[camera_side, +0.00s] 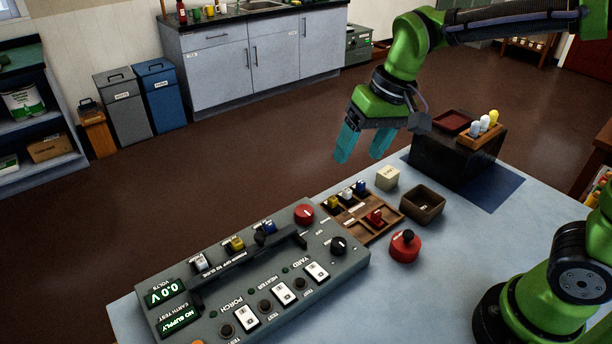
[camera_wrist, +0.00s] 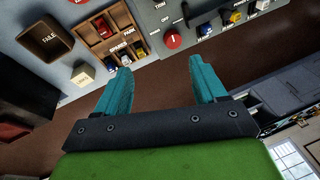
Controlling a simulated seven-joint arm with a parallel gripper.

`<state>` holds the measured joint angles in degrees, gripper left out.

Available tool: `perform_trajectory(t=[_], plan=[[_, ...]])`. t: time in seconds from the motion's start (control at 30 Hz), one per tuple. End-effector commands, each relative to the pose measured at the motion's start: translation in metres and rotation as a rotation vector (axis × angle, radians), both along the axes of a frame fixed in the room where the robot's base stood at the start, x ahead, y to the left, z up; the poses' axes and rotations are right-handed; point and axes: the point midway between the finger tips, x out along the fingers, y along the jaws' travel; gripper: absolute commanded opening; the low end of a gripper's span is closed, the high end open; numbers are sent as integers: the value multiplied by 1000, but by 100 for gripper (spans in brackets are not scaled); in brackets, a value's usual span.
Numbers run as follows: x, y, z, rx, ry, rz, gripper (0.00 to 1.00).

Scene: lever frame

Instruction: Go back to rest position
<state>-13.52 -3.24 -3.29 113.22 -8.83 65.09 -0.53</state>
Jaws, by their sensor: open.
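My gripper (camera_side: 361,155) is green with two teal fingers. In the side view it hangs in the air beyond the table's far edge, above the floor. Its fingers are apart with nothing between them; the wrist view also shows the empty gap of the gripper (camera_wrist: 163,80). The grey lever panel (camera_side: 245,277) lies on the table to the left of my gripper in the side view.
A wooden tray (camera_side: 359,228) with small coloured parts, a cream block (camera_side: 388,177), a brown bin (camera_side: 423,204) and a red-based black knob (camera_side: 404,246) stand on the table. Open floor lies beyond.

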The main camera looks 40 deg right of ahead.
Motion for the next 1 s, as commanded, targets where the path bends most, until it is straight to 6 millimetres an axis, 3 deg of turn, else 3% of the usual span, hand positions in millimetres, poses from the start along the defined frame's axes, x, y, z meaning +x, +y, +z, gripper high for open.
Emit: perform_trajectory(t=[0.03, 0.2, 0.4, 0.63, 1.0], plan=[[-18, -9, 5, 17, -43, -18, 71], [-68, -31, 9, 55, -180, -78, 71], [-107, -48, 8, 72, -303, -143, 71], [-116, -56, 19, 72, -370, -178, 71], [-116, -57, 19, 72, -367, -180, 71]])
